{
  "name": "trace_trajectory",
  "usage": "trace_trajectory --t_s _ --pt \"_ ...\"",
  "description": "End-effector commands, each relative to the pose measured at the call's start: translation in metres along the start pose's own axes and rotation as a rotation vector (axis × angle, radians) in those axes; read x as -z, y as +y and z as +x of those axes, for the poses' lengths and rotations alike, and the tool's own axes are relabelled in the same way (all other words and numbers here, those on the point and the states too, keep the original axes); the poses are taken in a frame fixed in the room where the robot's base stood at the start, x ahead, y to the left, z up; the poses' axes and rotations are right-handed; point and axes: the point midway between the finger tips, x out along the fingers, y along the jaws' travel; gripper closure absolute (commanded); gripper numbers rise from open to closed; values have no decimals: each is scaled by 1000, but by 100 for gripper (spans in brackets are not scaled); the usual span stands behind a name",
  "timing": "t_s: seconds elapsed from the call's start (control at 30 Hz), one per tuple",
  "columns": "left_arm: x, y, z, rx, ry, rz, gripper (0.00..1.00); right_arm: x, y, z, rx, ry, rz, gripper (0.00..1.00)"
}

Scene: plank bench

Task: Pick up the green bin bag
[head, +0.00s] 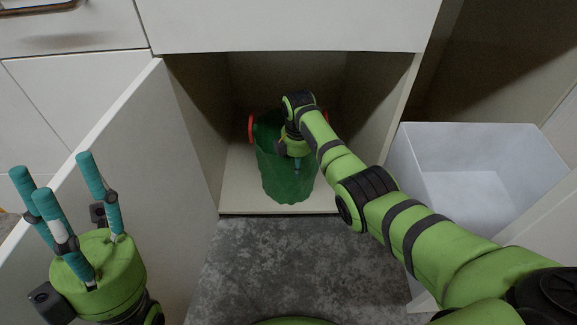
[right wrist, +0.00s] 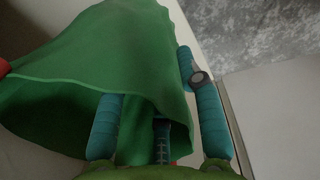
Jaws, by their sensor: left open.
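The green bin bag (head: 277,178) stands upright on the floor of the open cabinet, its mouth upward. My right gripper (head: 297,165) reaches down at the bag's mouth. In the right wrist view the green bag (right wrist: 110,50) fills the left and middle. The right gripper's (right wrist: 160,115) teal fingers are apart at the bag's rim: one is outside to the right, the left one is partly covered by the bag, and one shows in the opening. Whether they pinch the rim is unclear. My left gripper (head: 55,178) is open and empty, pointing up at the left, away from the bag.
Red parts (head: 251,128) flank the bag's top on both sides. The open cabinet door (head: 130,130) is on the left, and the cabinet's side walls are close around the bag. A white open box (head: 470,185) stands right, behind my right arm. The grey floor in front is clear.

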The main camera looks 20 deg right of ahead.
Motion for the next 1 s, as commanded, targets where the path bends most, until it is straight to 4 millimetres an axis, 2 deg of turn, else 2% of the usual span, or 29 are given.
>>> trace_trajectory --t_s 0.1,0.13,0.2,0.23,0.67,0.87,1.0 --pt "0 0 1 0 -1 0 55 0 0 -1 -1 0 0 63" --pt "0 0 1 0 -1 0 55 0 0 -1 -1 0 0 67" --pt "0 0 1 0 -1 0 55 0 0 -1 0 0 0 95" --pt "0 0 1 0 -2 0 55 0 0 -1 0 0 0 100" --pt "0 1 2 -2 -9 -2 55 0 0 -2 -1 0 0 100" --pt "-6 7 13 -19 -80 -4 55 1 -1 -11 -1 0 2 100" --pt "-17 17 27 -47 -205 -3 55 2 -3 -26 -1 -1 4 100"
